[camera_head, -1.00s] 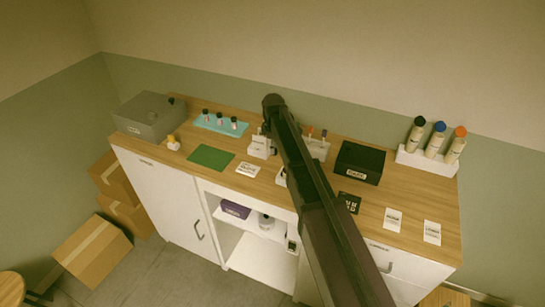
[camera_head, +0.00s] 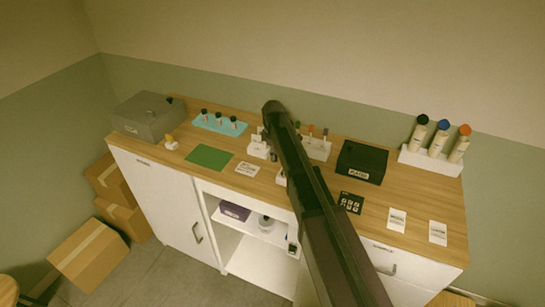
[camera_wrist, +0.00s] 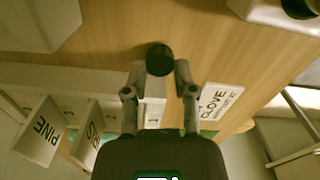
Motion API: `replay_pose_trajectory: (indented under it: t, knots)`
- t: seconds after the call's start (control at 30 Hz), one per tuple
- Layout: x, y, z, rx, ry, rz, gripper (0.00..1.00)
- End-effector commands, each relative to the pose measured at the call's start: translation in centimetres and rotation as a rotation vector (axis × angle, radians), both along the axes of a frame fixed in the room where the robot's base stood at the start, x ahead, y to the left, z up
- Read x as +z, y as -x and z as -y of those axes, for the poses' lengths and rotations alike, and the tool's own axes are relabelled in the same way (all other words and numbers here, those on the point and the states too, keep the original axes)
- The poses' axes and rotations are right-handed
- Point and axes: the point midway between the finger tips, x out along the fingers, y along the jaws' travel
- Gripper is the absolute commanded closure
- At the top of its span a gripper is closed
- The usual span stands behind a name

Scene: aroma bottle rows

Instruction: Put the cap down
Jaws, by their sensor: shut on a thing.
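In the wrist view, my gripper (camera_wrist: 159,72) is shut on a dark round cap (camera_wrist: 159,58), held between its two fingertips. Wooden surface shows beyond the cap; whether the cap touches anything cannot be told.
The wooden counter (camera_head: 290,195) holds a grey box (camera_head: 150,117), a teal tray (camera_head: 220,124) of small bottles, a green mat (camera_head: 209,157), a black box (camera_head: 361,161) and a white rack (camera_head: 428,162) with three capped bottles. A CLOVE card (camera_wrist: 217,102) lies near my gripper.

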Motion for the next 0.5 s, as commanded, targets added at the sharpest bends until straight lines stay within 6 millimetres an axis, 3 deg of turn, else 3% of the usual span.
replay_pose_trajectory:
  t: [0.47,0.5]
  knots:
    - [-0.43,0.0,0.04,0.0,0.0,0.0,1.0]
    - [-0.32,0.0,0.03,0.0,0.0,0.0,0.56]
